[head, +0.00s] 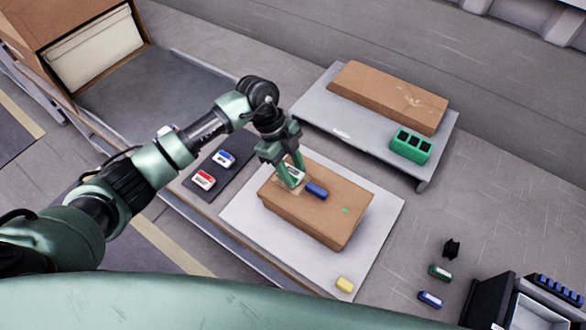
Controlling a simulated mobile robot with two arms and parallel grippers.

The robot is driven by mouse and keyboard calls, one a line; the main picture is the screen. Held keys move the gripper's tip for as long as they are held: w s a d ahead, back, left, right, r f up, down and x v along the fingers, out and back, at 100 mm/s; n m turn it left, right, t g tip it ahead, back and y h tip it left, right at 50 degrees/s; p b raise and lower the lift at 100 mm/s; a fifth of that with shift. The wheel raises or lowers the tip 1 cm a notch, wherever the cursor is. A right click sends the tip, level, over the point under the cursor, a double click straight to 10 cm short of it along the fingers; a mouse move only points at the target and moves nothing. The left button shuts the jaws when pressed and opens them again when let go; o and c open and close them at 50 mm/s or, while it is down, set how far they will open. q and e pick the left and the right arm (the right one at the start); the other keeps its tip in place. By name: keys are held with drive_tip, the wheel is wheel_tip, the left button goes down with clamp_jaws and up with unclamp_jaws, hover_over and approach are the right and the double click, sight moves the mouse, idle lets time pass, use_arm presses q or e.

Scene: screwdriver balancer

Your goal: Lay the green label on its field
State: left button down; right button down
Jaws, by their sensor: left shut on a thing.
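My left gripper (291,184) is over the left part of the brown box (305,221). It is shut on a small white and green piece, seemingly the green label (292,172), which the fingers partly hide. I cannot tell whether the label touches the box. A dark blue block (316,190) is on the box top just right of the fingers. A small bright green mark (345,210) is on the box top further right. I cannot make out the label's field clearly. My right gripper is not in view.
The box rests on a light grey plate (377,219). A dark mat left of it holds a red label (204,180) and a blue label (224,158). A yellow piece (345,284) is at the plate's front. A raised platform (322,119) behind carries a long brown box and a green holder (410,146).

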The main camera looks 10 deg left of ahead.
use_arm(q)
drive_tip(key=shift+f, duration=0.35)
idle(0.7)
drive_tip(key=c, duration=0.8)
unclamp_jaws()
drive_tip(key=shift+c, duration=0.2)
drive_tip(key=b+v, duration=0.2)
drive_tip(key=v, duration=0.5)
drive_tip(key=shift+f, duration=0.1)
drive_tip(key=shift+a+r, duration=0.2)
drive_tip(key=shift+r, duration=0.25)
drive_tip(key=shift+d, duration=0.1)
